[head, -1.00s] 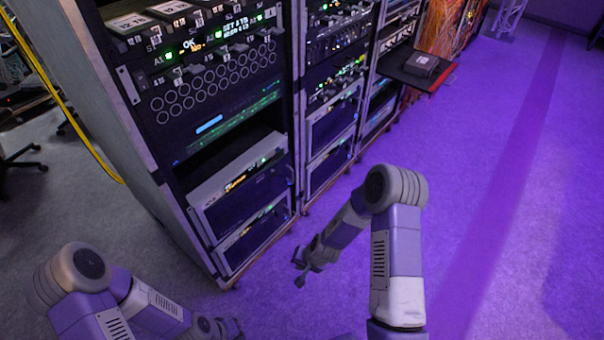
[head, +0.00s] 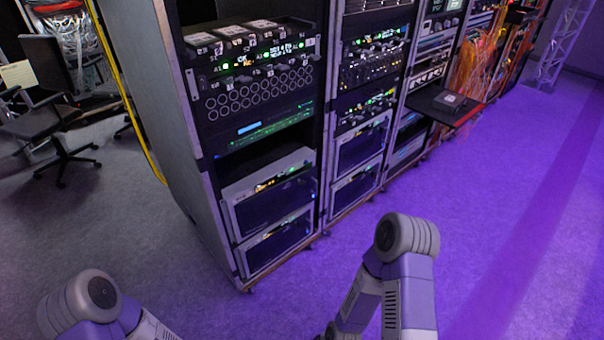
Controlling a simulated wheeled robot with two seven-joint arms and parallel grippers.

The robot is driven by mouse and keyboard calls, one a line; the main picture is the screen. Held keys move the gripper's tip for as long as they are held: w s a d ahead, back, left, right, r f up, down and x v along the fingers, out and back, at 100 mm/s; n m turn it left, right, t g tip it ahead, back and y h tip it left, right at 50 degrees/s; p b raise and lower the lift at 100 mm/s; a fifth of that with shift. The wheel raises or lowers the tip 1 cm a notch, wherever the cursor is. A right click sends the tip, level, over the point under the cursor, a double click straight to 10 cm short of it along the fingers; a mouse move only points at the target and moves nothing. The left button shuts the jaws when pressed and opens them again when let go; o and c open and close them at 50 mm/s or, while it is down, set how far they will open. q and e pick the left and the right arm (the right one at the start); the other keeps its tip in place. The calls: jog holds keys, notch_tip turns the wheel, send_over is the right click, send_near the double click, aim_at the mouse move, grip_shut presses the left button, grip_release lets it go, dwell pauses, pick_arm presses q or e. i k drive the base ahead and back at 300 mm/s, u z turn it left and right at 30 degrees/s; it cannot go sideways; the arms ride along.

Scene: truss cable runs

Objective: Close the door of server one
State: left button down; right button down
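A row of server racks stands before me in the head view. The nearest rack (head: 180,130) holds a switch panel (head: 255,85) above, an open dark bay in the middle, and two light-framed units, an upper one (head: 272,192) and a lower one (head: 275,240). Their dark fronts look closed, but I cannot be sure. No label marks which is server one. My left arm (head: 90,300) and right arm (head: 400,270) reach in from the bottom edge, apart from the racks. Both grippers are below the picture, out of view.
A tray (head: 445,105) with a dark box juts out from a rack farther right. Orange cables (head: 480,65) hang beyond it. An office chair (head: 50,120) and a yellow cable (head: 110,60) are at the left. The purple-lit floor at right is clear.

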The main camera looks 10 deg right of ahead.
aim_at(255, 211)
jog(key=u, duration=0.1)
jog(key=i, duration=1.05)
jog(key=z, duration=0.45)
